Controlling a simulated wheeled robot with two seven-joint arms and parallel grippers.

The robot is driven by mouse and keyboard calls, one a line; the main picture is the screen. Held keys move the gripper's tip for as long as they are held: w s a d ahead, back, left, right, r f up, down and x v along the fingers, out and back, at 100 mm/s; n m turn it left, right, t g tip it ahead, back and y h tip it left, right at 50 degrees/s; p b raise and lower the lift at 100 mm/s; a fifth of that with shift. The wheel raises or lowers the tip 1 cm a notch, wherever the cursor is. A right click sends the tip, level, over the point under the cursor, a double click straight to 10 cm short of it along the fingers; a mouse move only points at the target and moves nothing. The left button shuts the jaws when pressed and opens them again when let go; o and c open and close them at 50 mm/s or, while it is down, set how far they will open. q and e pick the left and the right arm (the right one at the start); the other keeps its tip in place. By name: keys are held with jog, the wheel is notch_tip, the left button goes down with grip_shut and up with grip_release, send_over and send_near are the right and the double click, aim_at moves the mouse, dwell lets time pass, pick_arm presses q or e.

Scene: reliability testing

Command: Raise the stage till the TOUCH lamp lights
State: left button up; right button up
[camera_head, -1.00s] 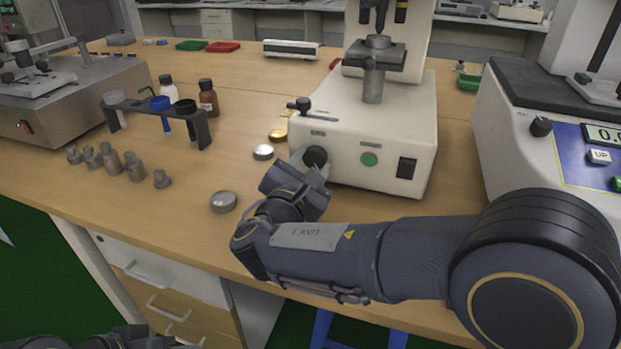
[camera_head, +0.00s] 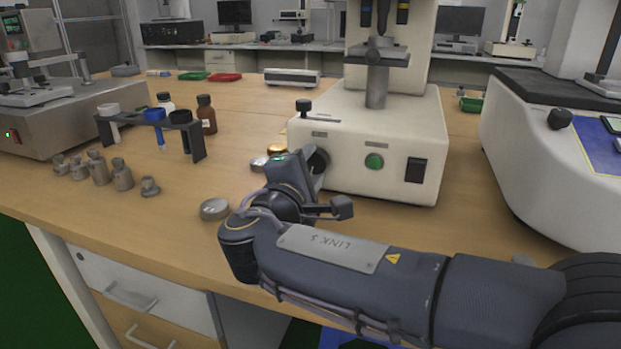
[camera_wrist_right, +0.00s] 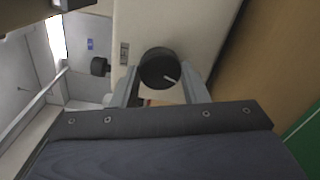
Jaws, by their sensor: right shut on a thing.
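The white instrument (camera_head: 362,135) carries a small dark stage (camera_head: 377,53) on a grey post, below the upper head's black-barrelled parts. A black round knob (camera_head: 319,159) sits at the left of its front face. My right gripper (camera_head: 306,168) is shut on this knob. The wrist view shows the knob (camera_wrist_right: 160,66) with a white pointer mark between the two fingers (camera_wrist_right: 162,80). A round green lamp or button (camera_head: 374,161) is on the front face; its label is too small to read, and I cannot tell if it is lit. My left gripper is out of view.
A black rocker switch (camera_head: 415,170) is right of the green disc. A small black knob (camera_head: 303,105) stands on the base's top left. Round tins (camera_head: 214,209), grey weights (camera_head: 122,175) and a tube rack (camera_head: 152,127) are to the left. Another instrument (camera_head: 540,150) stands right.

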jog(key=shift+f+m, duration=0.1)
jog(key=shift+m, duration=0.2)
dwell(0.4)
jog(key=o, duration=1)
jog(key=p+v, duration=0.1)
jog(key=v, duration=0.5)
jog(key=shift+s+a+p, duration=0.1)
jog(key=shift+s+p, duration=0.2)
jog(key=shift+s, duration=0.05)
jog(key=shift+s+a, duration=0.15)
jog(key=shift+s, duration=0.4)
